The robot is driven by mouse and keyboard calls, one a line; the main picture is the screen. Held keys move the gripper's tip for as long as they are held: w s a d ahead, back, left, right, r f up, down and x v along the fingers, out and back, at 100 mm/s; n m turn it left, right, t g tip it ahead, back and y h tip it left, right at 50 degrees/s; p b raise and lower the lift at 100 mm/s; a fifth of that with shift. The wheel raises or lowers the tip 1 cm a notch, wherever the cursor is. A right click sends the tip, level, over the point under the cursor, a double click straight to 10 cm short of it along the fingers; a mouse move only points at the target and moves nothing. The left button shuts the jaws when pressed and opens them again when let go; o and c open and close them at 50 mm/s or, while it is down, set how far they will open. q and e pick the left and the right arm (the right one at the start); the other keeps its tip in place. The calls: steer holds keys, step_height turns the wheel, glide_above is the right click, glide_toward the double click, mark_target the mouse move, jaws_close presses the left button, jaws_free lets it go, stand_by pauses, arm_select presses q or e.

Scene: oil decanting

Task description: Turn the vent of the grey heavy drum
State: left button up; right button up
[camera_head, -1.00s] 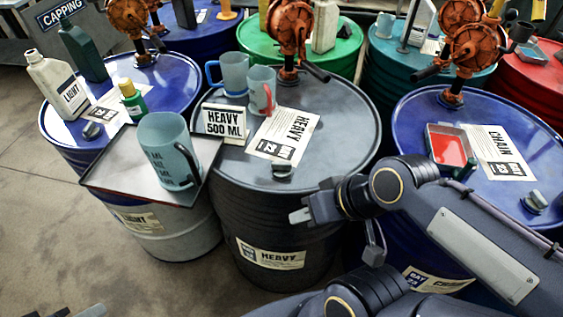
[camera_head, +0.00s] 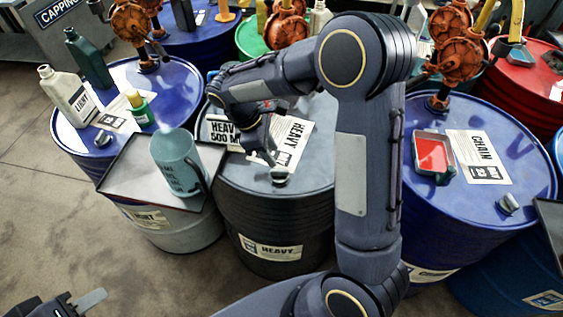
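The grey heavy drum (camera_head: 300,214) stands in the middle, its lid partly covered by my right arm. Its vent (camera_head: 281,178) is a small grey knob near the lid's front edge, beside the HEAVY paper label (camera_head: 290,142). My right gripper (camera_head: 267,160) points down just above and slightly behind the vent. Whether it touches the vent, and whether its fingers are open, I cannot tell. My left gripper (camera_head: 88,300) is at the bottom left, over the floor and away from the drums; its opening is unclear.
A teal jug (camera_head: 174,160) stands on the metal tray (camera_head: 131,177) left of the drum. The HEAVY 500 ML sign (camera_head: 221,131) is close to my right gripper. The blue CHAIN drum (camera_head: 520,165) is at the right. Orange pumps rise behind.

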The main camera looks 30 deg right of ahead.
mark_target(283, 170)
steer(key=x, duration=0.7)
steer(key=shift+s+d+f+p, duration=0.1)
steer(key=shift+f+p, duration=0.25)
steer(key=shift+p, duration=0.05)
steer(key=shift+c, duration=0.5)
jaws_close()
